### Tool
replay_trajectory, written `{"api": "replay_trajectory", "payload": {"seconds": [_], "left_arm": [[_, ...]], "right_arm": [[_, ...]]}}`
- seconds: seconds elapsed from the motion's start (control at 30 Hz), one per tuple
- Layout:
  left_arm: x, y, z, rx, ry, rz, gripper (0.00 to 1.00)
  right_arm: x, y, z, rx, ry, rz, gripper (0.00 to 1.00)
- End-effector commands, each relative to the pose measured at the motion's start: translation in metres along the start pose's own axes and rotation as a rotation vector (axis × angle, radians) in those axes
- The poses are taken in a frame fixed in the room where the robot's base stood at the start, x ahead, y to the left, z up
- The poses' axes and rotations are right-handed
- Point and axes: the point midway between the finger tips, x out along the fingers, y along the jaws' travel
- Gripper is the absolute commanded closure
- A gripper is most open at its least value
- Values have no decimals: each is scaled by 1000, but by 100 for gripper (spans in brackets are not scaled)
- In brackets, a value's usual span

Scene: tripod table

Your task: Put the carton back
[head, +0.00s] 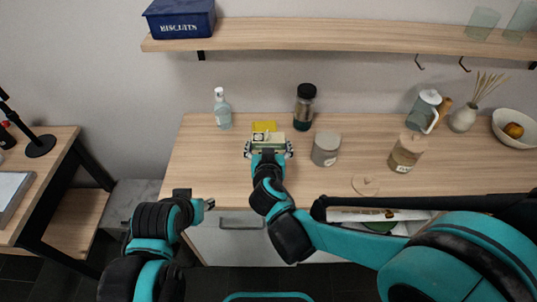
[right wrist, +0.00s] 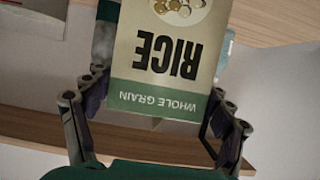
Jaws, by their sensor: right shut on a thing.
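The carton (head: 268,139) is a cream and green box near the back of the wooden counter. My right gripper (head: 268,150) is shut on it, with a finger at each side. In the right wrist view the carton (right wrist: 160,55) fills the space between the fingers and reads "RICE" and "WHOLE GRAIN" upside down. I cannot tell whether its base touches the counter. My left gripper (head: 208,204) is over the counter's front left edge, apart from everything; its finger opening is too small to tell.
A yellow item (head: 264,126) is just behind the carton. A clear bottle (head: 222,108), a dark-lidded jar (head: 304,107) and a grey canister (head: 326,149) stand around it. A wall shelf (head: 330,33) holds a blue biscuit tin (head: 180,18). A drawer (head: 375,217) stands open at front right.

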Motion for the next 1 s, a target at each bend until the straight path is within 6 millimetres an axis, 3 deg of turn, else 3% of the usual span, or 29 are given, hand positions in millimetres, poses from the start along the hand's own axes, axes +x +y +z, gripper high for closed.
{"api": "replay_trajectory", "payload": {"seconds": [0.2, 0.6, 0.63, 0.67, 1.0], "left_arm": [[18, 0, 13, 0, 0, 0, 61], [21, 0, 15, 0, 0, 0, 61], [20, 0, 14, 0, 0, 0, 61], [19, 0, 14, 0, 0, 0, 61], [19, 0, 14, 0, 0, 0, 61]], "right_arm": [[13, 0, 33, 0, 0, 0, 59], [15, 0, 37, -1, 0, -1, 59], [14, 0, 36, 0, 0, -1, 11], [14, 0, 36, 0, 0, -1, 3], [14, 0, 35, 0, 0, -1, 0]]}}
